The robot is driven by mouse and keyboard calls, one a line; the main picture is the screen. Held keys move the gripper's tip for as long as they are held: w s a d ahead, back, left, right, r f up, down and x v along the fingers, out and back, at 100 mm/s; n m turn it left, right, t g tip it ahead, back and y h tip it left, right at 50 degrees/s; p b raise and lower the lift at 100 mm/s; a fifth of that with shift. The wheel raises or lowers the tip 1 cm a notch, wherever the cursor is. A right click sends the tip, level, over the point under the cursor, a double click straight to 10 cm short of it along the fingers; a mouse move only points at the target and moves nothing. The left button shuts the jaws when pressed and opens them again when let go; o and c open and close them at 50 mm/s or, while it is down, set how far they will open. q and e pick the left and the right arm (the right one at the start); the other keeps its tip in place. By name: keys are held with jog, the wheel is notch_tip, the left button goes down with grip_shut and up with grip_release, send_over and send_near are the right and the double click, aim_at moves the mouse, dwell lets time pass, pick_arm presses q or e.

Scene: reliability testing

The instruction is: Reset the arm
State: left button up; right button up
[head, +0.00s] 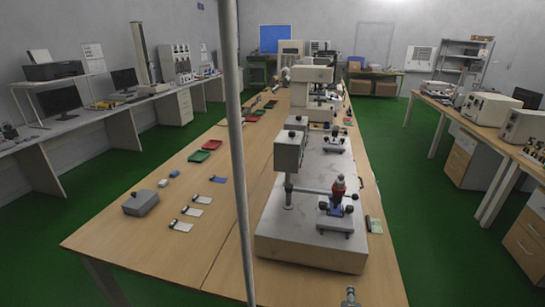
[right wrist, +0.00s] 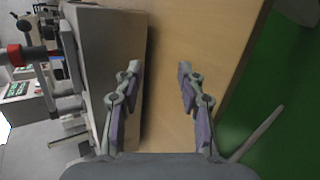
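My right gripper (right wrist: 158,82) is open and empty in the right wrist view, its two fingers apart above the wooden table top. A small grey tip of it (head: 350,297) shows at the bottom edge of the head view, in front of the test machine. The test machine (head: 290,152) has a grey box on a post, standing on a stone-like slab (head: 310,255). A rod reaches right from the post to a red and blue piece (head: 338,192) above a small clamp stand. My left gripper is not in view.
The long wooden table (head: 95,238) holds a grey box (head: 141,203), several small flat parts, and green (head: 199,156) and red trays on its left half. A small green item (head: 374,225) lies right of the slab. Green floor (head: 425,220) is clear on the right.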

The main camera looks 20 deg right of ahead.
jog(key=s+a+r+m+g+y, duration=0.45)
jog(key=s+a+m+y, duration=0.25)
jog(key=s+a+m, duration=0.5)
notch_tip(320, 180, down, 26)
jog(key=d+g, duration=0.2)
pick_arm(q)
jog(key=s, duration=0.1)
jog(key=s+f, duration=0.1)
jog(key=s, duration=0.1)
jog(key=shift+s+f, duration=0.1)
pick_arm(e)
jog(key=s+d+f+g, duration=0.1)
jog(key=s+f, duration=1.6)
jog(key=s, duration=0.2)
jog(key=shift+d, duration=0.2)
jog(key=shift+f, duration=0.1)
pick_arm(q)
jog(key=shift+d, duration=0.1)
